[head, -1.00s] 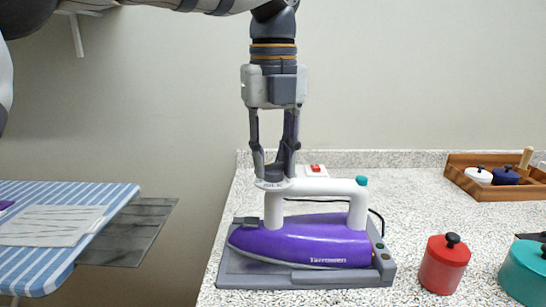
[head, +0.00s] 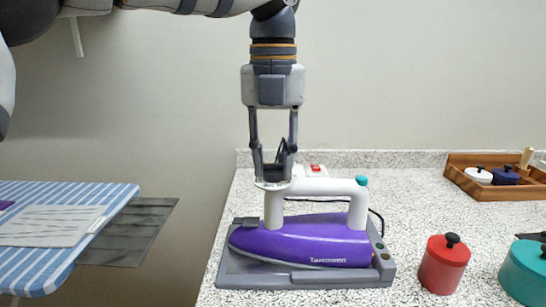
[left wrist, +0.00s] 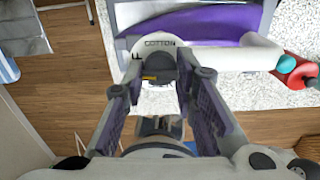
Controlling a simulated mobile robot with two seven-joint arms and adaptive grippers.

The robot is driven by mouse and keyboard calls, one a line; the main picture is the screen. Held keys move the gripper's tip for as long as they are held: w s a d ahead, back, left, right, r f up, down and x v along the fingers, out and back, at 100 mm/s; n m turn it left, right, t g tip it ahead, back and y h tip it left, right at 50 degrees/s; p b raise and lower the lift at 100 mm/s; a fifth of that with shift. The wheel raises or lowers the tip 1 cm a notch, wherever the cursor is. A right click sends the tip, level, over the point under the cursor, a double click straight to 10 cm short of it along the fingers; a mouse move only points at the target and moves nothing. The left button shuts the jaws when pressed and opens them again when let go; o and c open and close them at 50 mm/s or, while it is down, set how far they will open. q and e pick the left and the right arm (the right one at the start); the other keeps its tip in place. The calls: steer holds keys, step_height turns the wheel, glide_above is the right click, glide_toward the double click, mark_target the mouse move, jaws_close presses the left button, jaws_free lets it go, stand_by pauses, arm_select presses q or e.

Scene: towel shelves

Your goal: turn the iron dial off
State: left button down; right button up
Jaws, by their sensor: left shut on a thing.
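The purple iron (head: 305,243) with a white handle rests on its grey stand (head: 255,281) on the counter. Its dial (head: 272,185) sits at the left end of the handle. In the left wrist view the dial shows as a pale disc with a dark knob (left wrist: 161,68), and the word "COTTON" reads at its upper edge. My left gripper (head: 273,172) points straight down, its fingers closed around the knob on both sides. They also show in the left wrist view (left wrist: 160,84). The fingers partly hide the dial in the head view. My right gripper is not in view.
A red and white switch (head: 316,169) is behind the handle. A red pot (head: 444,266) and a teal pot (head: 526,270) stand to the right. A wooden tray (head: 479,191) is at the back right. A striped ironing board (head: 110,194) is at the left.

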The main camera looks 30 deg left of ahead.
arm_select(q)
steer(key=c, duration=1.2)
jaws_free()
steer(key=shift+c, duration=0.2)
step_height(320, 180, up, 12)
